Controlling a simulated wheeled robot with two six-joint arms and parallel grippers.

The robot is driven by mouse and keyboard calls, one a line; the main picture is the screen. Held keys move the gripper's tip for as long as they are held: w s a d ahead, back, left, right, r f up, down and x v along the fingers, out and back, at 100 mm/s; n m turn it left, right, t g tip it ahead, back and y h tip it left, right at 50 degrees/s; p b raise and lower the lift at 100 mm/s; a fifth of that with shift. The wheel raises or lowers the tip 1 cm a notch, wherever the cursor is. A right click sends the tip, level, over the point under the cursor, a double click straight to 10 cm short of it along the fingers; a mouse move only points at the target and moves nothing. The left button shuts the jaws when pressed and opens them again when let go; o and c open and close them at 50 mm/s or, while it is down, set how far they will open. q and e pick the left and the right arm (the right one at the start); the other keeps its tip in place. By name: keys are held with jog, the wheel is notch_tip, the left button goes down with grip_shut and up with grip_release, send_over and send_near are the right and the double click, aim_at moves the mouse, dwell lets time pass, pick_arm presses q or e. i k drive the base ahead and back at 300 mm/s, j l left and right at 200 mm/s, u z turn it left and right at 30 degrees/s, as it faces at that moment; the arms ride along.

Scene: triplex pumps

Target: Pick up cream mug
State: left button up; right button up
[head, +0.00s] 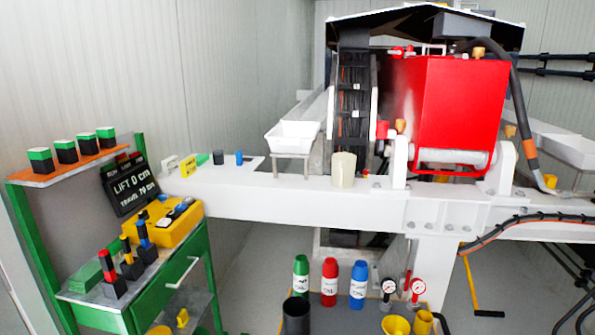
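The cream mug (344,170) looks like a plain cream cylinder and stands upright on the white beam (290,198), just left of a white upright bracket. No handle shows from here. Nothing touches it from above. Neither of my grippers shows in the head view.
A white tray on legs (292,134) stands left of the mug, and a red pump housing (448,108) rises behind and right. Green, red and blue bottles (330,283) stand lower down in front. A green cart (170,285) with a yellow control box (165,228) is at left.

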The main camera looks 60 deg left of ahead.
aim_at(343, 166)
jog(key=u, duration=1.55)
jog(key=i+z, duration=0.35)
jog(key=i, duration=0.15)
jog(key=i+j+z, duration=0.25)
jog(key=i+z, duration=0.15)
